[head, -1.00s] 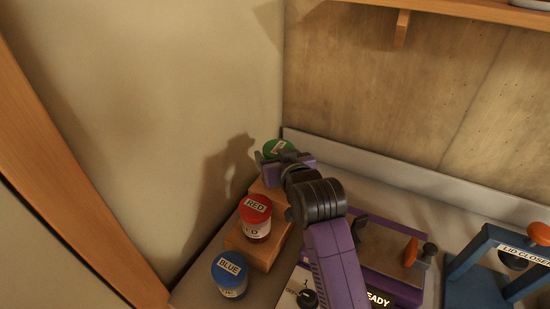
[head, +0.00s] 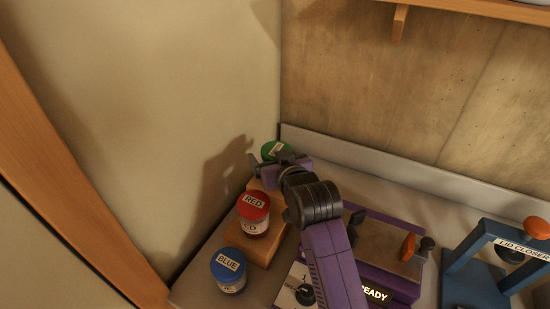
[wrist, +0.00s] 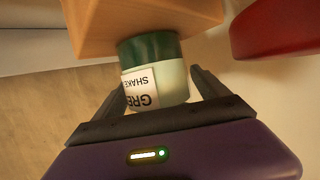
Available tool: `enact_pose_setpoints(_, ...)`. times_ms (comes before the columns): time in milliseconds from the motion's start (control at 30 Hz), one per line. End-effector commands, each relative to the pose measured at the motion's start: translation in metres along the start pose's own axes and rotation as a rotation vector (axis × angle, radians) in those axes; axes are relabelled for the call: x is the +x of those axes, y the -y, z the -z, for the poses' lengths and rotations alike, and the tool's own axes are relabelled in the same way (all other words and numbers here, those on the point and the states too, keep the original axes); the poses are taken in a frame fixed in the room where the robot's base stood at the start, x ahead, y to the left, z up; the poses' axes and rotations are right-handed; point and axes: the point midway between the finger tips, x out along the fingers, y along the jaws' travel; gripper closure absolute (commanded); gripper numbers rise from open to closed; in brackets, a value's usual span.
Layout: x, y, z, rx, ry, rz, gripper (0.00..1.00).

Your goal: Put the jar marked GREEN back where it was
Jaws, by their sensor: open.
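The GREEN jar has a green lid (head: 276,149), seen in the head view at the back end of the wooden step, against the wall corner. In the wrist view, the jar (wrist: 160,75) shows upside down, its label partly reading "GRE" and "SHAKE", its green lower part against the wooden block. My gripper (head: 279,160) is at this jar. In the wrist view, the open fingers of my gripper (wrist: 155,88) stand on either side of the jar, with a gap visible at the right finger. My gripper hides most of the jar in the head view.
The RED jar (head: 254,212) stands on the wooden step (head: 263,249) just in front. The BLUE jar (head: 229,270) stands lower, at the front. A purple machine with a "READY" display (head: 375,293) and a blue lid closer (head: 478,280) are to the right. The wall is close on the left.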

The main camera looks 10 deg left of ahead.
Motion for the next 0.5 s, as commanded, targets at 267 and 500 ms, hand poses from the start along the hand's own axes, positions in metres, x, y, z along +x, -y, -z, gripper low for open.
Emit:
enact_pose_setpoints(267, -0.027, 0.000, 0.001, 0.000, -0.003, 0.000, 0.16)
enact_pose_setpoints(500, -0.073, 0.000, 0.001, 0.000, -0.002, 0.000, 0.16)
